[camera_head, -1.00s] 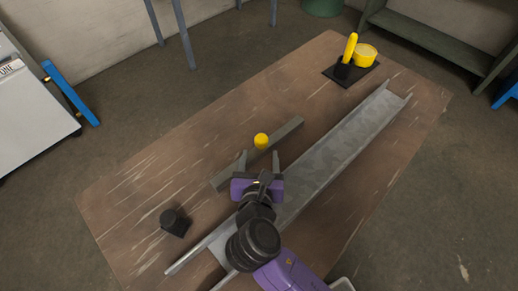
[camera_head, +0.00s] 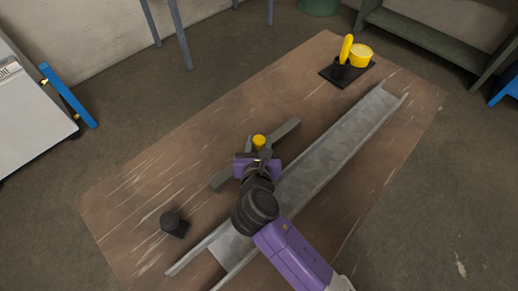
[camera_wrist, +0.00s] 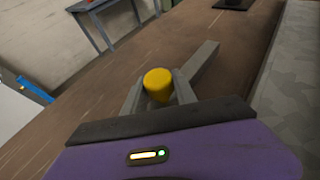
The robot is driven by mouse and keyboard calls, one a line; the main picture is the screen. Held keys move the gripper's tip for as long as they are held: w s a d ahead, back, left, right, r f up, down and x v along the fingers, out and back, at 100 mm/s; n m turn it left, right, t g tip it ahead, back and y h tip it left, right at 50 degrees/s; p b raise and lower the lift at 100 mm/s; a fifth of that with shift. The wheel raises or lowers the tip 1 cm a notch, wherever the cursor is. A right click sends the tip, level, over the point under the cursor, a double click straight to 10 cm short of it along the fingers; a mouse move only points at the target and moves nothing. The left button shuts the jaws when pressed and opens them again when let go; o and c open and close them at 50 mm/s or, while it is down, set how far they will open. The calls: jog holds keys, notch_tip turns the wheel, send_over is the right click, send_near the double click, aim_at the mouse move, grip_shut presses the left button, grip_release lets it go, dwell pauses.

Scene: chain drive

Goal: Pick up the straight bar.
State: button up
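The straight bar (camera_head: 284,130) is a grey flat bar lying diagonally on the brown table. A yellow knob (camera_head: 259,141) stands up from its middle. It also shows in the wrist view (camera_wrist: 158,85). My gripper (camera_head: 258,145) is over the bar with one finger on each side of the knob. In the wrist view, the fingertips (camera_wrist: 157,90) sit close against the knob's sides and look shut on it. The bar appears to rest on the table. My gripper hides part of its middle.
A long grey channel (camera_head: 340,140) lies beside the bar on the right, under my arm. A black block with a round knob (camera_head: 172,223) stands at the front left. A black base (camera_head: 345,72) with yellow parts (camera_head: 361,54) is at the far end.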

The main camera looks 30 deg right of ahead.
grip_shut()
dwell(0.7)
dwell(0.3)
jog(key=shift+r, duration=0.2)
